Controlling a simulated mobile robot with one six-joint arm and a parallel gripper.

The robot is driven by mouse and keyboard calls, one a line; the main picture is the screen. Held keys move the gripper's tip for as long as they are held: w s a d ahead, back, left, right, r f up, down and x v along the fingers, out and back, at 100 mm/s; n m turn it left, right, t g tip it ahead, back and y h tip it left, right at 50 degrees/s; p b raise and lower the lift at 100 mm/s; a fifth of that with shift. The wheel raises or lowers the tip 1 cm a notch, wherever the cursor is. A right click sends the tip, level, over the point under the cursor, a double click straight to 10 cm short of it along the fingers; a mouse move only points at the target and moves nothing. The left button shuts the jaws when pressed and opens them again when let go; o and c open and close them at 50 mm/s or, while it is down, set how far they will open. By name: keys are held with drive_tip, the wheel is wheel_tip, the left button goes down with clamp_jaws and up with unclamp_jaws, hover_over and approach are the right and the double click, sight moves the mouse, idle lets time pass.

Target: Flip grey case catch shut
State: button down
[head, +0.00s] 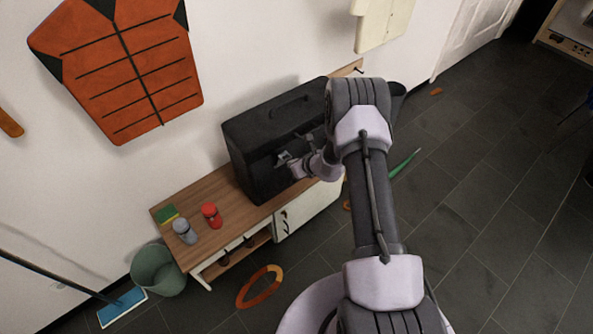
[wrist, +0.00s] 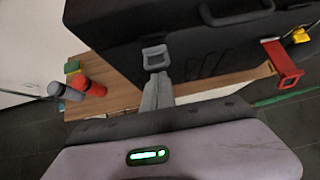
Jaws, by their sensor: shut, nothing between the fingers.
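A black case (head: 250,130) stands on a wooden-topped bench, with its lid down and a handle on top. In the wrist view, the grey catch (wrist: 155,56) is a square loop on the front face of the case (wrist: 110,25). I cannot tell whether it is latched. My gripper (wrist: 158,76) is shut and empty, its fingertips just below the grey catch, touching or very close to it. In the head view, my gripper (head: 288,160) is at the case's front, and my arm hides the case's right part.
A red catch (wrist: 284,66) sticks out from the case's right, with a yellow catch (wrist: 300,35) beyond it. A red can (head: 211,215), a grey can (head: 184,231) and a sponge (head: 166,213) stand on the bench (head: 225,183). A bucket (head: 158,270) is on the floor.

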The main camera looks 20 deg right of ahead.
drive_tip(key=shift+w+a+r, duration=0.1)
drive_tip(key=shift+w+r, duration=0.2)
drive_tip(key=shift+w, duration=0.1)
drive_tip(key=shift+r, duration=0.1)
drive_tip(key=shift+r+p, duration=0.3)
drive_tip(key=shift+r, duration=0.35)
